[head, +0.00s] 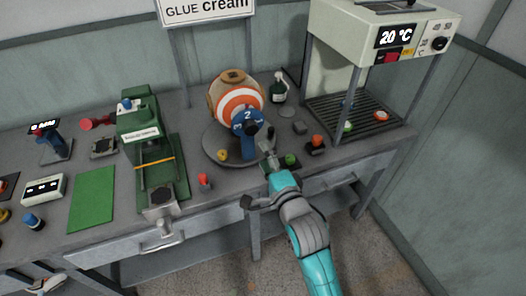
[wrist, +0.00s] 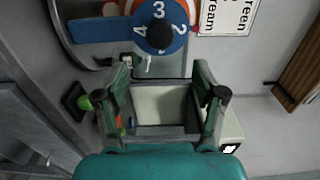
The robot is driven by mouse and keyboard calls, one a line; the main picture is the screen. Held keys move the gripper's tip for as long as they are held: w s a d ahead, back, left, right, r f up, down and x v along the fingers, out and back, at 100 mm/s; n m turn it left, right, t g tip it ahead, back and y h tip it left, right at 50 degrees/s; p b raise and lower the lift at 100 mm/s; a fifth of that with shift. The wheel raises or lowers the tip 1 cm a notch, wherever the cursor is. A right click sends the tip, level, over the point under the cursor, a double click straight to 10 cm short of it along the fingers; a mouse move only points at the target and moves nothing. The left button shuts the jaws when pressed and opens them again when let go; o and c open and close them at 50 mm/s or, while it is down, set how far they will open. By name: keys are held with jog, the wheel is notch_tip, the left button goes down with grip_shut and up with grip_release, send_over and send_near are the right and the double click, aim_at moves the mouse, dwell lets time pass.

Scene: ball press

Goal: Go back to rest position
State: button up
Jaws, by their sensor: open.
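My gripper (head: 267,152) is at the end of my teal arm, over the front part of the bench. It is just in front of the orange-and-white ball (head: 238,97) with its blue numbered dial (head: 247,121). In the wrist view my gripper (wrist: 163,92) has its two green fingers spread apart, with nothing visible held between them. The blue dial (wrist: 158,28), with numbers and a black knob, shows beyond the fingers at the top. In the head view I cannot tell whether the gripper touches anything.
The ball sits on a round grey base (head: 222,152). A green press (head: 145,130) stands to its left and a heated rack marked 20 °C (head: 375,40) to its right. Small buttons, including a red one (head: 204,180) and a green one (head: 290,160), are near my gripper. Floor (head: 385,255) is clear at right.

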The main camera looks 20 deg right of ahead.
jog(key=s+f+n+g, duration=0.1)
jog(key=s+f+n, duration=0.45)
jog(key=s, duration=0.55)
jog(key=s+f+n+g, duration=0.1)
jog(key=s+f+n, duration=0.3)
jog(key=s+f, duration=0.5)
jog(key=s+r+n, duration=0.1)
jog(key=s+n, duration=0.3)
jog(key=s, duration=0.7)
jog(key=s+r+n+g, duration=0.1)
jog(key=s+n, duration=0.3)
jog(key=s, duration=0.7)
jog(key=shift+r, duration=0.8)
jog(key=shift+n, duration=0.25)
